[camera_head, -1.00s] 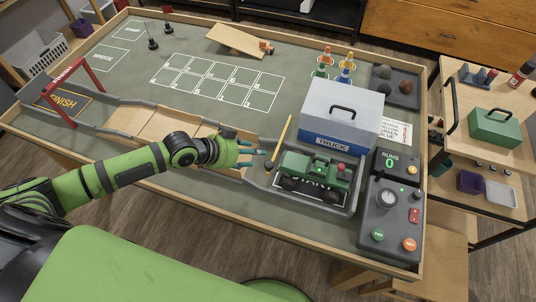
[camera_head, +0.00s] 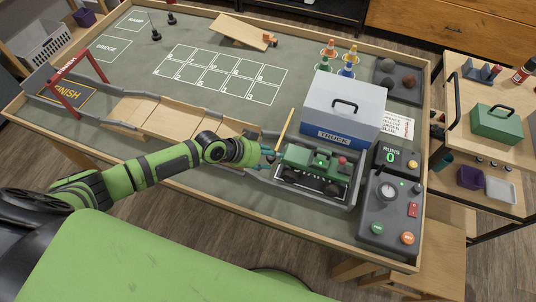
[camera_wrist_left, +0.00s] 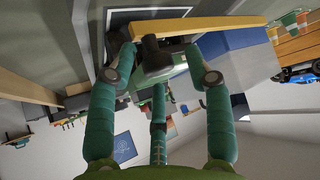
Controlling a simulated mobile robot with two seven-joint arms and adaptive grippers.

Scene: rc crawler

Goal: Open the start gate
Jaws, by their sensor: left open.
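The start gate is a yellow bar (camera_head: 284,129) standing slanted at the left end of the start bay, with a dark knob (camera_head: 271,159) at its lower end. In the wrist view the bar (camera_wrist_left: 205,26) runs across the top, beyond the fingertips. My left gripper (camera_head: 266,154) is open beside the lower part of the bar. In the wrist view its fingers (camera_wrist_left: 164,66) are apart, with a dark rounded part between and beyond them. I cannot tell whether they touch it. The green crawler truck (camera_head: 318,168) sits in the bay, right of the gate. My right gripper is not in view.
A grey box marked TRUCK (camera_head: 342,106) stands behind the bay. A control panel (camera_head: 391,205) with a dial and buttons is at the right. A tan ramp track (camera_head: 170,119) runs left to the red finish arch (camera_head: 66,92). The table's middle is mostly clear.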

